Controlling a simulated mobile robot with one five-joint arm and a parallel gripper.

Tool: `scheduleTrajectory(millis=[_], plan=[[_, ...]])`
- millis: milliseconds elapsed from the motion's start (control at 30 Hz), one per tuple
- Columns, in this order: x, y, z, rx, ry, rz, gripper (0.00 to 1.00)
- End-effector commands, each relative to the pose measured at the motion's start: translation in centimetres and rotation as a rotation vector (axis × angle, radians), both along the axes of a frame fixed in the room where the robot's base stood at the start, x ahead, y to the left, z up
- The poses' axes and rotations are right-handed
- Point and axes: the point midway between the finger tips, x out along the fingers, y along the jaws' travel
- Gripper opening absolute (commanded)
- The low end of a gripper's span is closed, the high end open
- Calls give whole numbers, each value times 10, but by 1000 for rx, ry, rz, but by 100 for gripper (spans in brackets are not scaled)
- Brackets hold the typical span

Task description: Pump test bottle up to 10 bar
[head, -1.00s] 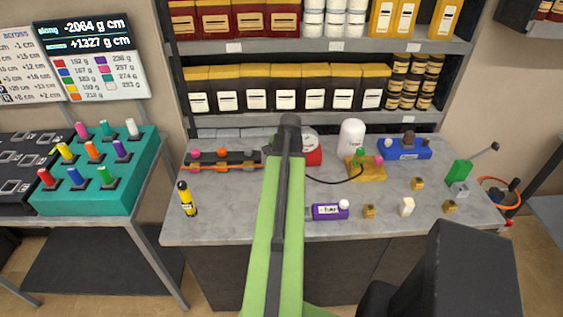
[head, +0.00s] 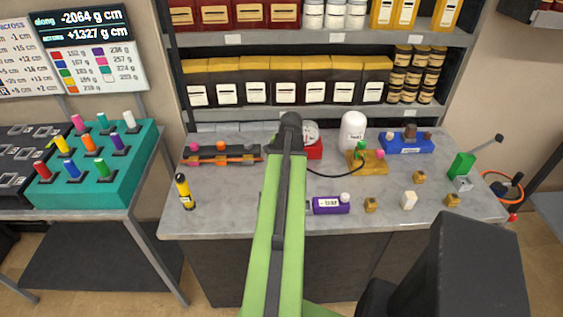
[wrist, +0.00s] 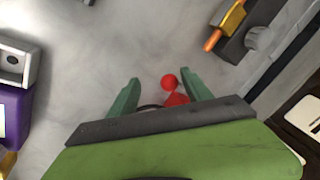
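The white bottle-shaped tank (head: 353,132), with small unreadable lettering, stands upright at the back of the bench behind a brass block (head: 376,166) with green and pink knobs. A red gauge (head: 314,152) with a white dial is left of it, partly behind my arm; a black hose runs from there to the brass block. A green device (head: 461,166) with a grey lever stands at the right. My gripper is hidden by my arm in the head view. In the wrist view my gripper (wrist: 160,88) is open, with a red ball-shaped part (wrist: 168,82) showing between its fingers.
A purple box (head: 330,205) lies near the front of the bench; small brass blocks and a white block (head: 408,200) are to its right. A blue device (head: 405,146) is behind. A yellow cylinder (head: 184,192) and a dark rack with an orange rod (head: 221,159) are left.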

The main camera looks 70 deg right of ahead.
Motion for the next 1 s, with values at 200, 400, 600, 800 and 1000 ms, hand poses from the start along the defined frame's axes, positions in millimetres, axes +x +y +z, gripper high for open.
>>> scheduleTrajectory(millis=[200,400,600,800,1000], plan=[[0,-1,1,-2,1,-1,55],[1,-1,1,-3,-1,0,55],[0,1,13,-3,-2,0,55],[-8,10,48,-2,-2,0,55],[-20,22,93,0,0,0,55]])
